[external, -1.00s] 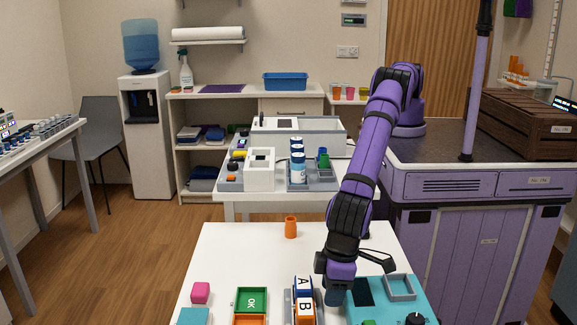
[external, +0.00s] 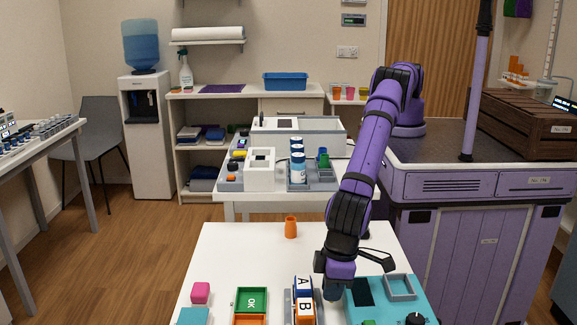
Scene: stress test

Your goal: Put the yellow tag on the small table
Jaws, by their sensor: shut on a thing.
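No yellow tag can be made out. My gripper (external: 333,293) is low over the near white table (external: 235,245), between the lettered blocks and the teal board. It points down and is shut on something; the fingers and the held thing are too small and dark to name. A bluish shape shows at its tip. Which table is the small table, I cannot tell.
Lettered blocks A and B (external: 303,298) stand close left of my gripper, and a teal board (external: 390,300) lies close right. A green OK block (external: 250,299), a pink cube (external: 201,292) and an orange cup (external: 291,227) stand farther off. The near table's left middle is clear.

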